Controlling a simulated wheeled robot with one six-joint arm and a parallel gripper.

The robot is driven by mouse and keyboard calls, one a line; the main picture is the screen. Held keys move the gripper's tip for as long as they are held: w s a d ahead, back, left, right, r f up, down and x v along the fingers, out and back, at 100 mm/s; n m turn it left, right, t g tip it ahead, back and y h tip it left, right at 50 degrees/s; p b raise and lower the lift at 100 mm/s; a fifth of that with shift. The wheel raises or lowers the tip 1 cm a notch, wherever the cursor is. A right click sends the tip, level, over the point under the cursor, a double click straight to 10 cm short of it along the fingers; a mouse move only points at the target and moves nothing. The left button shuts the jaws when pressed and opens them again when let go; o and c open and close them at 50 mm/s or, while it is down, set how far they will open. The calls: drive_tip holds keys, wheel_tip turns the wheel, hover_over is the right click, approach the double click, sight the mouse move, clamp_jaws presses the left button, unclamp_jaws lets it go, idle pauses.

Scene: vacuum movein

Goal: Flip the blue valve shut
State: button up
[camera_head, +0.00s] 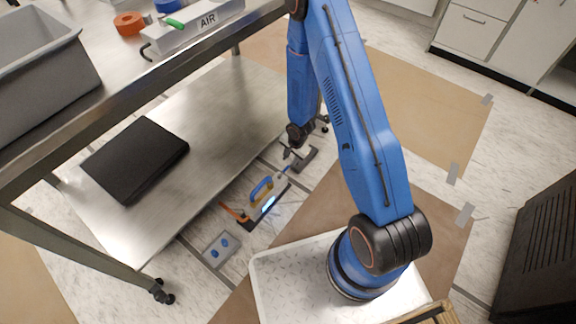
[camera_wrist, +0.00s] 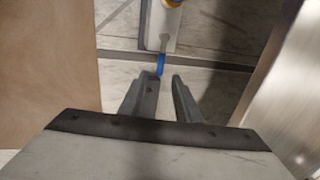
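The blue valve shows in the wrist view as a small blue lever (camera_wrist: 160,64), upright in the picture at the near end of a pale body (camera_wrist: 160,28). In the head view a small blue piece (camera_head: 287,169) shows there, at the end of a floor tool (camera_head: 266,198) with a blue and yellow handle. My gripper (camera_wrist: 164,80) is open, with a clear gap between its fingers. The lever is just beyond the fingertips, near the left finger; I cannot tell whether they touch. In the head view my gripper (camera_head: 296,155) is low by the tool's far end.
A metal table (camera_head: 170,75) with a low shelf (camera_head: 205,150) stands to the left; a black folder-like object (camera_head: 135,158) lies on the shelf. A plate with two blue pads (camera_head: 221,248) is on the floor. A panel marked AIR (camera_head: 195,27) sits on the tabletop.

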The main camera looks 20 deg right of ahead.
sight(287, 167)
drive_tip(key=shift+w+a+f, duration=0.1)
drive_tip(key=shift+w+f, duration=0.05)
drive_tip(key=shift+f, duration=0.85)
drive_tip(key=shift+w+a+f, duration=0.15)
drive_tip(key=shift+w+f, duration=0.05)
drive_tip(key=shift+f, duration=0.75)
drive_tip(key=shift+w+a+f, duration=0.1)
drive_tip(key=shift+w+f, duration=0.05)
drive_tip(key=shift+f, duration=0.85)
drive_tip(key=shift+c, duration=0.6)
clamp_jaws()
